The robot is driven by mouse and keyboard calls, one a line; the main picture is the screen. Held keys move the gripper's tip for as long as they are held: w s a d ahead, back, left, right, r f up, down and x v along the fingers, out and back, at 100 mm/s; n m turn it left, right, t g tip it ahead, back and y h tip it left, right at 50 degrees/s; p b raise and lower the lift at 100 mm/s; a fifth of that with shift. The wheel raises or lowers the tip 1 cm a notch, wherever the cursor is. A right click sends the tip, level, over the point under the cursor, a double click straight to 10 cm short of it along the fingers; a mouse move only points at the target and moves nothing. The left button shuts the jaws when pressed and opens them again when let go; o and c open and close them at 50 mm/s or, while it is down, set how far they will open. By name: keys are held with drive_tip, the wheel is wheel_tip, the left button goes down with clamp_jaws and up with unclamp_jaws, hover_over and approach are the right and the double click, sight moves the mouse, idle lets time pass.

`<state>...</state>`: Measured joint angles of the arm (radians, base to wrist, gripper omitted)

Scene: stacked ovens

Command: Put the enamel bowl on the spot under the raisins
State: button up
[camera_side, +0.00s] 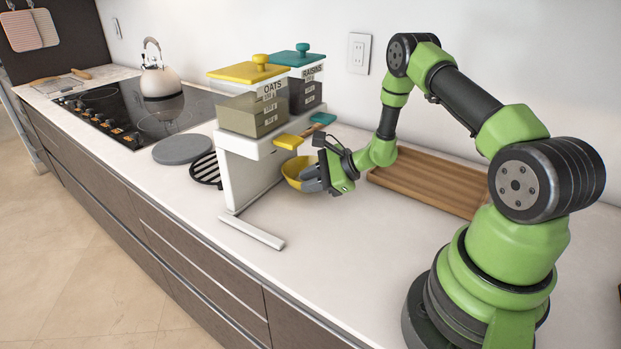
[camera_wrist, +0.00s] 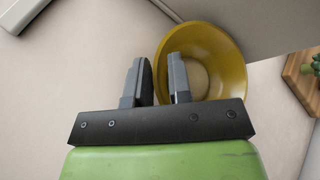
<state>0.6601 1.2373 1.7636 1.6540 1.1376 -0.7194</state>
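The yellow enamel bowl (camera_side: 292,171) is beneath the right part of the white dispenser stand (camera_side: 245,178), near the raisins side. The raisins container (camera_side: 306,90) has a teal lid and sits on the stand behind the oats container (camera_side: 253,112). My gripper (camera_side: 312,181) is at the bowl's near right side. In the wrist view, my gripper (camera_wrist: 158,72) has its fingers apart, with the left rim of the bowl (camera_wrist: 222,50) between them; one finger is over the bowl's inside. The spot under the raisins is hidden. Contact with the counter is unclear.
A yellow lever (camera_side: 289,142) and a teal lever (camera_side: 322,118) stick out from the stand above the bowl. A wooden board (camera_side: 430,182) lies behind my arm. The front counter is clear.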

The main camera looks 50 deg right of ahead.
drive_tip(key=shift+o, duration=1.3)
drive_tip(key=v, duration=1.2)
drive_tip(key=s+a+r+n+g+y, duration=0.15)
drive_tip(key=a+r+n+g, duration=0.35)
drive_tip(key=a+r+n, duration=0.75)
drive_tip(key=s+a+r+n+h, duration=0.2)
drive_tip(key=s+a+r+n, duration=0.1)
drive_tip(key=s, duration=0.3)
drive_tip(key=s+a+r+n+t+h, duration=0.1)
drive_tip(key=s+a+r+n+h, duration=0.1)
drive_tip(key=s+a+r+n, duration=0.2)
wheel_tip(320, 180, up, 2)
drive_tip(key=shift+s+r+n+t, duration=0.25)
drive_tip(key=shift+s+n, duration=0.3)
drive_tip(key=shift+s, duration=0.4)
